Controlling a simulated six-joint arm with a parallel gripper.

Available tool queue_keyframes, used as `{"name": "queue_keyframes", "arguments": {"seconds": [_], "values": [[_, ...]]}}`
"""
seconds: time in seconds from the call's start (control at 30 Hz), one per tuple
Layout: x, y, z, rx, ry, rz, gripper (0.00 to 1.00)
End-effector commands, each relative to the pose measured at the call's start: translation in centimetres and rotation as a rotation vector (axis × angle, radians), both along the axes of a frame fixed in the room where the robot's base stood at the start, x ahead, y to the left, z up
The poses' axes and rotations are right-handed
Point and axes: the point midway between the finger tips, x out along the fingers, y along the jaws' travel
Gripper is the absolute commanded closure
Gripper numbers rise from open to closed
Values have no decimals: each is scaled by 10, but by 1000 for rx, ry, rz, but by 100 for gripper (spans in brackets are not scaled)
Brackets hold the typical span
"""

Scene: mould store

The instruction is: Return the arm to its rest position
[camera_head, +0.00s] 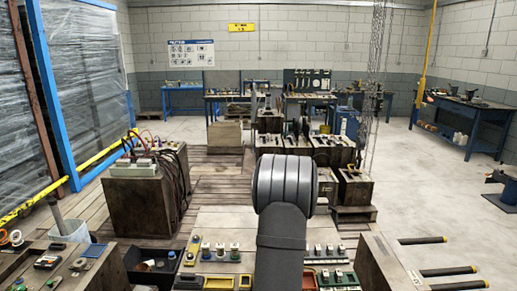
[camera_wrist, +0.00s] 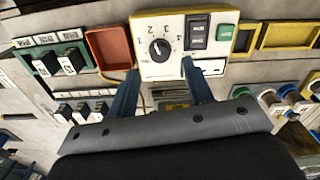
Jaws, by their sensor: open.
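My gripper (camera_wrist: 160,68) shows in the wrist view as two blue fingers, spread apart with nothing held between them. The fingertips reach the lower edge of a cream control box (camera_wrist: 178,42) with a black dial, a dark rocker switch and a green button. I cannot tell whether they touch it. In the head view my arm rises from the bottom centre and its dark, rounded joint covers the middle. My gripper is hidden there.
In the wrist view, a green-based switch block (camera_wrist: 60,58), an orange tray (camera_wrist: 109,48) and round connectors (camera_wrist: 285,95) surround the box. In the head view, a wooden crate with cables (camera_head: 147,197) stands left and a blue workbench (camera_head: 465,115) right.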

Motion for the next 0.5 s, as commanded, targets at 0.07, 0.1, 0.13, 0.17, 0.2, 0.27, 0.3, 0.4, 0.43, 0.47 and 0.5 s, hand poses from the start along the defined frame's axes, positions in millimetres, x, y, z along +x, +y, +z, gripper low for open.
{"name": "queue_keyframes", "arguments": {"seconds": [0.07, 0.1, 0.13, 0.17, 0.2, 0.27, 0.3, 0.4, 0.43, 0.47, 0.5], "values": [[1, 0, 18, -1, -4, 0, 53], [1, 0, 26, 0, -4, 0, 53], [1, 0, 32, 0, -4, 0, 53], [1, 0, 38, 0, -4, 0, 53], [1, 0, 46, 0, -4, 0, 53], [0, 0, 58, 0, -3, 0, 53], [1, 0, 66, 0, -4, 0, 53], [1, 0, 86, 0, -3, 0, 53], [1, 0, 92, 0, -4, 0, 53], [0, 0, 98, 0, -4, 0, 53], [0, 0, 106, 0, -3, 0, 53]]}}
